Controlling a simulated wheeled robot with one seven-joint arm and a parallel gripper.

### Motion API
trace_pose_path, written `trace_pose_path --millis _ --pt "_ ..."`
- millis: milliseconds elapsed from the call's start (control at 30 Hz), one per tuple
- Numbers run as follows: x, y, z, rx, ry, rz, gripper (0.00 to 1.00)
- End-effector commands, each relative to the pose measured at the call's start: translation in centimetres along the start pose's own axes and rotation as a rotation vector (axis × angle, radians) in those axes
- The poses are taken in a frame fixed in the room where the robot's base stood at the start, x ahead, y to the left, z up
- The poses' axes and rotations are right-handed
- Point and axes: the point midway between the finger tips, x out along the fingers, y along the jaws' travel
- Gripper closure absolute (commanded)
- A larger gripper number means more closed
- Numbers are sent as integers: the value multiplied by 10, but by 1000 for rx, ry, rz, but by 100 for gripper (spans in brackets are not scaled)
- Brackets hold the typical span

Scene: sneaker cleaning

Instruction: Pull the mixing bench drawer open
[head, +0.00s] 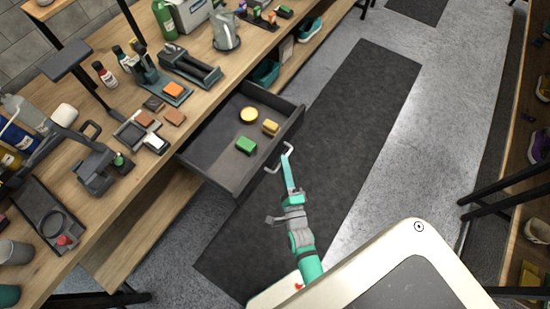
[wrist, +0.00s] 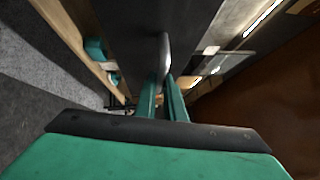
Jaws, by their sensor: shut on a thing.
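The dark grey mixing bench drawer (head: 222,147) stands well out from the wooden bench in the head view. Inside it lie a green block (head: 245,145), a yellow block (head: 270,127) and a round yellow tin (head: 248,115). A pale bar handle (head: 285,158) is on its front face. My gripper (head: 287,160) is at the handle. In the wrist view the metal handle (wrist: 164,50) runs between the two green fingers of my gripper (wrist: 163,85), which are shut on it. The exact contact at the fingertips is partly hidden.
The wooden bench top (head: 150,180) holds bottles, tools and small blocks. A lower shelf (head: 155,225) runs beneath it. A dark floor mat (head: 350,110) lies alongside, with clear floor to the right. Black racks with shoes stand at the far right.

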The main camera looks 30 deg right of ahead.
Motion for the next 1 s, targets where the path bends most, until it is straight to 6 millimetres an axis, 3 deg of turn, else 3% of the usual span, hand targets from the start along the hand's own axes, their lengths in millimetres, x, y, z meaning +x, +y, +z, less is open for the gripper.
trace_pose_path --millis 500,600,1000 --pt "-6 -1 -3 1 -4 1 100" --pt "-6 -1 -3 0 -4 1 72" --pt "-12 -1 -5 -1 -1 2 72"
